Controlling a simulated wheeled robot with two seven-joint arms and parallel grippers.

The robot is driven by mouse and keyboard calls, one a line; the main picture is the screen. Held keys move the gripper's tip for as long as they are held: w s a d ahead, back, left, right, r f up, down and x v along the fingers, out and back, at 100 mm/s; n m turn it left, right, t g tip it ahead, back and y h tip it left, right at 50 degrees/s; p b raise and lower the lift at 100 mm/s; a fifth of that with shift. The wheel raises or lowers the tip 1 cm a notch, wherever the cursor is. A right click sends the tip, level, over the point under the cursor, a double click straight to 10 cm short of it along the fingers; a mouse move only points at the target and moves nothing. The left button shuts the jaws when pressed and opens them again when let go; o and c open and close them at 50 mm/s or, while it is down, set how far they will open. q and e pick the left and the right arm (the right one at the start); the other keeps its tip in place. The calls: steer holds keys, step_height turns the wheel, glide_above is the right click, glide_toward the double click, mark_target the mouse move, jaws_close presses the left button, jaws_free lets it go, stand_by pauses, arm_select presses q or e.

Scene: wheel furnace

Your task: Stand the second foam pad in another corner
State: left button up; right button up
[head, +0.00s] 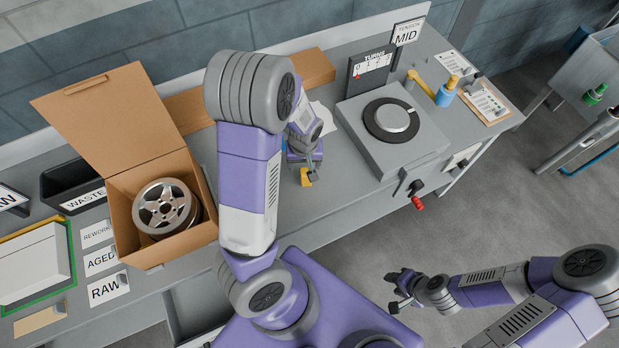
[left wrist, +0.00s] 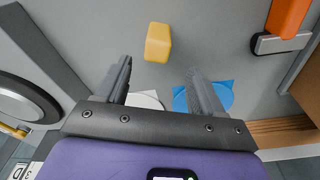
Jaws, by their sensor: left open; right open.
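A small yellow block (head: 305,180), which looks like the foam pad, is on the grey bench just beyond my left gripper (head: 303,160). In the left wrist view the yellow block (left wrist: 158,42) lies ahead of the fingertips, roughly centred between them and apart from both. My left gripper (left wrist: 160,80) is open and empty. An open cardboard box (head: 118,228) holds a silver wheel (head: 163,207). No foam pad is visible in the box corners; the wheel and walls hide some of them. My right gripper (head: 399,290) is open and empty, away from the bench.
A grey unit with a dark round plate (head: 391,120) stands right of my left gripper. A black WASTE bin (head: 75,188) is left of the box. In the left wrist view, blue (left wrist: 222,96) and white round items lie near the fingers, and an orange item (left wrist: 287,16) is at top right.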

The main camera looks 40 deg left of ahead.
mark_target(306, 177)
arm_select(q)
steer(key=shift+w+f+b, duration=0.1)
steer(key=shift+f+b, duration=0.3)
steer(key=shift+f, duration=0.5)
steer(key=f, duration=0.2)
steer(key=f+b, duration=0.1)
steer(key=f, duration=0.1)
steer(key=w+f, duration=0.1)
steer(key=f, duration=0.2)
steer(key=shift+a+b, duration=0.15)
steer(key=shift+b, duration=0.15)
arm_select(e)
step_height(306, 177, down, 3)
steer(key=shift+w+f, duration=0.1)
arm_select(q)
steer(key=c, duration=1.1)
